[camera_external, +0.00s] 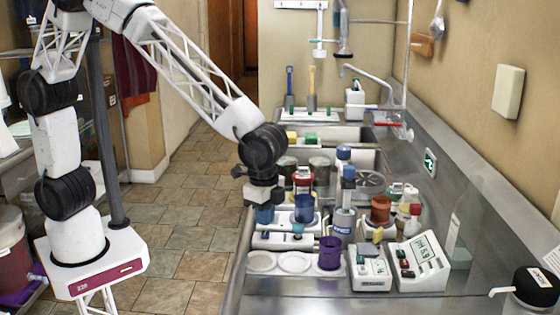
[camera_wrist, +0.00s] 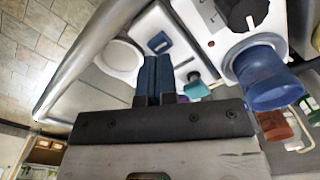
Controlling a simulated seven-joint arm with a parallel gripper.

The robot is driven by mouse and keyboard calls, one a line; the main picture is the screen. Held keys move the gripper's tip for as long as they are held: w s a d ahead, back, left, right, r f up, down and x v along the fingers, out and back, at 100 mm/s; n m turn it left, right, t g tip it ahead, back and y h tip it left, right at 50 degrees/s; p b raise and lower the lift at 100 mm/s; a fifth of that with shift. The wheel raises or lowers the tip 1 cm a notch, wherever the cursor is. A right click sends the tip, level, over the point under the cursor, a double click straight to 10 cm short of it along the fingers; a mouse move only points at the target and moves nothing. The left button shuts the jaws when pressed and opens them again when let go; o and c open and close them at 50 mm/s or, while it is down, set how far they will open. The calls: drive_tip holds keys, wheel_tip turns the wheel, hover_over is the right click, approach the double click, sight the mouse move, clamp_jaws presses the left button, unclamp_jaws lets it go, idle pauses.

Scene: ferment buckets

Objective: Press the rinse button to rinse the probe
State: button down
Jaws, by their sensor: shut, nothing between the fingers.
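My gripper (camera_external: 263,213) points down at the near left of the bench, left of a blue beaker (camera_external: 304,208). In the wrist view its dark blue fingers (camera_wrist: 155,76) are together, with nothing between them. Just past the fingertips, a blue square piece (camera_wrist: 158,42) sits on a white panel; I cannot tell whether it is the rinse button. A teal round piece (camera_wrist: 195,88) lies to the right of the fingers. A white meter with coloured buttons (camera_external: 418,262) stands at the near right. I cannot make out a labelled rinse button or the probe with certainty.
The blue beaker (camera_wrist: 268,78) stands close by my gripper. A purple cup (camera_external: 330,253) and white round plates (camera_external: 295,262) are at the near edge. A small white device (camera_external: 370,268) and an amber beaker (camera_external: 381,210) stand farther right.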

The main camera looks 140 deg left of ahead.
drive_tip(key=shift+r, duration=1.4)
idle(1.2)
